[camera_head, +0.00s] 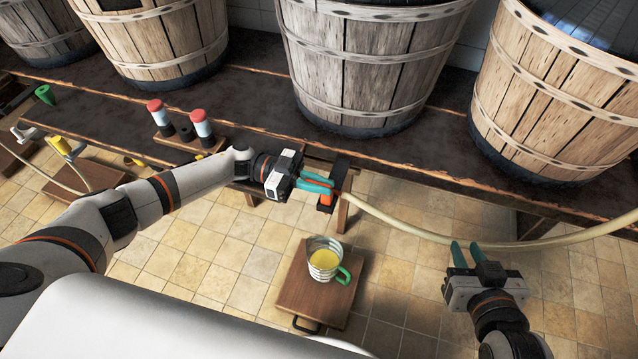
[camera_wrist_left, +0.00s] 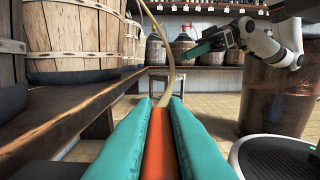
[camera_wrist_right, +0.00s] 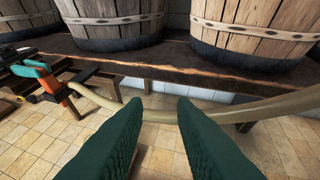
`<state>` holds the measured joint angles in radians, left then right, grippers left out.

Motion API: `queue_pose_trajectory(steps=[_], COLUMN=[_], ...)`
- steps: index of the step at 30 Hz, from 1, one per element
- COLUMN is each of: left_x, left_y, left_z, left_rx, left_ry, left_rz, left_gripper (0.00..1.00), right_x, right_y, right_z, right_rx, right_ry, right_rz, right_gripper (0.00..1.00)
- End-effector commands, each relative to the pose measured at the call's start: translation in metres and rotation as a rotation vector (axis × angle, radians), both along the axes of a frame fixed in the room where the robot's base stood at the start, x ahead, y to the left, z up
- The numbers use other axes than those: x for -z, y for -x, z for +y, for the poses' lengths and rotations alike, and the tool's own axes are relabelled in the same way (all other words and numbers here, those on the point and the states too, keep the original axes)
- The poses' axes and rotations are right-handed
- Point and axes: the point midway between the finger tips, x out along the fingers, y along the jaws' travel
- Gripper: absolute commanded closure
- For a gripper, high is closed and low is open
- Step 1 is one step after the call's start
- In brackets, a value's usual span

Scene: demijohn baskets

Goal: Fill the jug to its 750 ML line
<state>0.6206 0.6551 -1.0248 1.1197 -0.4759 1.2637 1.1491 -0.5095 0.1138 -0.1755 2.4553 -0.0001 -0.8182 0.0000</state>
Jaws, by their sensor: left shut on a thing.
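The jug (camera_head: 312,270) stands upright on a small wooden stool. It has a striped wall, a green handle on its right and yellow liquid (camera_head: 324,259) inside. Its line marks are too small to read. My left gripper (camera_head: 330,187) is shut on an orange hose piece (camera_head: 326,199) beyond the jug; this piece also shows between the fingers in the left wrist view (camera_wrist_left: 159,145). A pale hose (camera_head: 420,232) runs from there to the right. My right gripper (camera_head: 466,246) is open and empty, just in front of the hose, which crosses beyond its fingers in the right wrist view (camera_wrist_right: 155,114).
Large wooden tubs (camera_head: 365,70) stand on a dark bench (camera_head: 250,95) along the back. A rack with red-capped cylinders (camera_head: 201,126) sits at the bench's front edge. Another hose with a yellow piece (camera_head: 62,146) lies at left. Tiled floor (camera_head: 400,290) is open right of the stool (camera_head: 300,300).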

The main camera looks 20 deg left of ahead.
Motion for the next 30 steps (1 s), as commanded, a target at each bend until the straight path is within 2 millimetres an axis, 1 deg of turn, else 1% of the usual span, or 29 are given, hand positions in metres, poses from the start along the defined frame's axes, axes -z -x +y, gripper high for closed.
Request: queue_pose_trajectory(steps=[7, 8, 9, 11, 12, 19, 23, 26, 30], left_x=[0.0, 0.0, 0.0, 0.0, 0.0, 0.0, -0.004, -0.012, -0.028], left_y=[0.0, 0.0, 0.0, 0.0, 0.0, 0.0, 0.0, 0.0, 0.0], left_z=[-0.001, -0.001, -0.001, -0.001, -0.001, 0.0, 0.0, 0.0, 0.0], left_rx=[0.002, 0.002, 0.002, 0.002, 0.002, 0.001, 0.0, 0.0, 0.001], left_ry=[0.002, 0.002, 0.002, 0.002, 0.001, 0.001, 0.0, 0.0, 0.001], left_rz=[0.0, 0.0, 0.0, 0.0, 0.0, 0.0, -0.001, -0.002, -0.002], left_gripper=[1.0, 0.85, 0.78, 0.68, 0.65, 0.65, 0.65, 0.65, 0.65], right_x=[0.0, 0.0, 0.0, 0.0, 0.0, 0.001, 0.001, 0.01, 0.025], right_y=[0.0, 0.0, 0.0, 0.0, 0.0, 0.0, 0.002, 0.01, 0.028], right_z=[0.0, 0.0, 0.0, 0.0, 0.0, 0.0, -0.001, -0.005, -0.013], right_rx=[0.0, 0.0, 0.0, 0.0, 0.0, 0.0, 0.0, 0.008, 0.017], right_ry=[0.0, 0.0, 0.0, 0.0, 0.0, 0.001, 0.004, 0.021, 0.054], right_rz=[0.001, 0.001, 0.001, 0.002, 0.002, 0.003, 0.019, 0.09, 0.232], right_gripper=[0.76, 0.76, 0.76, 0.76, 0.76, 0.76, 0.76, 0.76, 0.76])
